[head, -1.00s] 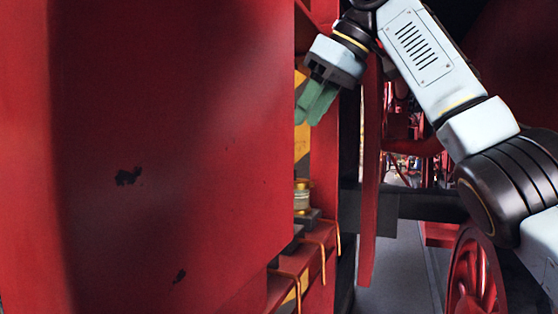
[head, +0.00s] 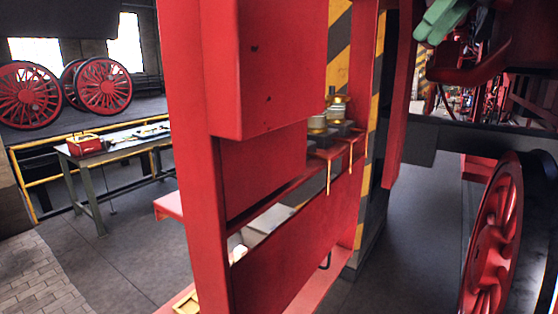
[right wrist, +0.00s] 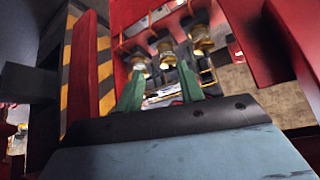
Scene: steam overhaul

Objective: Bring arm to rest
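My right gripper (head: 442,20) shows only by its green fingers at the top right edge of the head view, beside the red frame. The rest of the right arm is mostly out of that view. In the right wrist view the two green fingers (right wrist: 160,88) stand apart with nothing between them, so it is open and empty. Beyond the fingertips are several brass fittings (right wrist: 200,42), apart from the gripper. My left gripper is in neither view.
A red frame with a box-like panel (head: 268,70) stands close in front. Brass-topped fittings (head: 318,125) sit on its ledge. A red spoked wheel (head: 497,235) stands at right. A workbench (head: 125,146) is at left. Grey floor (head: 400,255) is clear between frame and wheel.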

